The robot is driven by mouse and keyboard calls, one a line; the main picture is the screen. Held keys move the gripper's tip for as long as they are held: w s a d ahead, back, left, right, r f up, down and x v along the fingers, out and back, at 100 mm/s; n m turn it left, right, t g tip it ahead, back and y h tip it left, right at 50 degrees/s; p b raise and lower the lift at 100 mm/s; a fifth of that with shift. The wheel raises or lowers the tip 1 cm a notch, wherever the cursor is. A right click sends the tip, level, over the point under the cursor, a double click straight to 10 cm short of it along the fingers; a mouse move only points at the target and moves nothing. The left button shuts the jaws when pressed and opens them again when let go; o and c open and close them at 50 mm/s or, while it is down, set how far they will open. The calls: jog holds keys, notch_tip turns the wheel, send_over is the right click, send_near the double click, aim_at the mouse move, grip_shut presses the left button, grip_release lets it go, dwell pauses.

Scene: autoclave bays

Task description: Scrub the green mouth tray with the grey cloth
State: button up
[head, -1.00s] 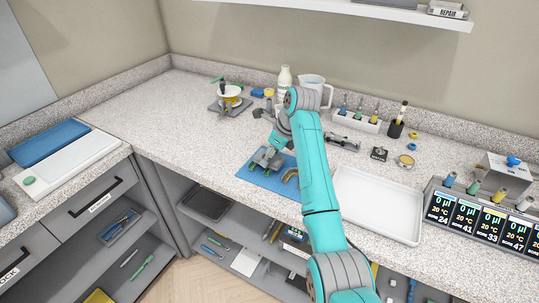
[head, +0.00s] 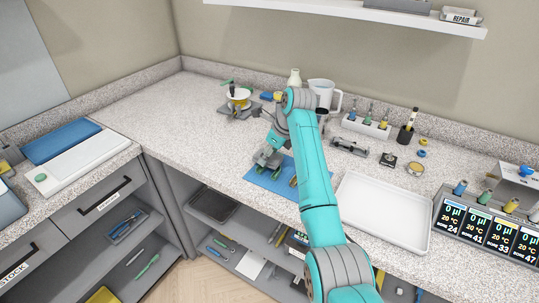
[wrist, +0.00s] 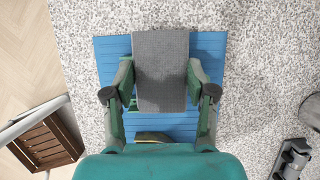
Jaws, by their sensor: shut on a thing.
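My gripper (wrist: 160,80) is shut on the grey cloth (wrist: 160,55), a flat grey block-like pad in the wrist view. It is over the blue mat (wrist: 208,50); in the head view my gripper (head: 268,158) is low over the left part of the blue mat (head: 262,179). A bit of the green mouth tray (wrist: 130,98) shows beside the left finger, under the cloth. The cloth and fingers hide most of it. I cannot tell whether the cloth touches it.
A tan arch-shaped piece (wrist: 153,137) lies on the mat near my wrist. A white tray (head: 385,212) is right of the arm. A jug (head: 322,94) and a white bottle (head: 294,78) stand behind. The counter left of the mat is clear.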

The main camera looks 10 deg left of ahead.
aim_at(279, 160)
jog(key=shift+s+d+f, duration=0.1)
jog(key=shift+s+d, duration=0.2)
jog(key=shift+d, duration=0.55)
jog(key=shift+s+d+f, duration=0.1)
jog(key=shift+s+d, duration=0.2)
jog(key=shift+d, duration=0.55)
jog(key=shift+a, duration=0.1)
jog(key=shift+w+a+r, duration=0.1)
jog(key=shift+w+a, duration=0.2)
jog(key=shift+a, duration=0.5)
jog(key=shift+w+a+r, duration=0.1)
jog(key=shift+w+a, duration=0.2)
jog(key=shift+a, duration=0.45)
jog(key=shift+s+d+f, duration=0.15)
jog(key=shift+s+d, duration=0.15)
jog(key=shift+d, duration=0.55)
jog(key=shift+s+d+f, duration=0.1)
jog(key=shift+s+d, duration=0.2)
jog(key=shift+d, duration=0.55)
jog(key=shift+w+a+r, duration=0.1)
jog(key=shift+w+a, duration=0.2)
jog(key=shift+a, duration=0.55)
jog(key=shift+w+a, duration=0.25)
jog(key=shift+a, duration=0.6)
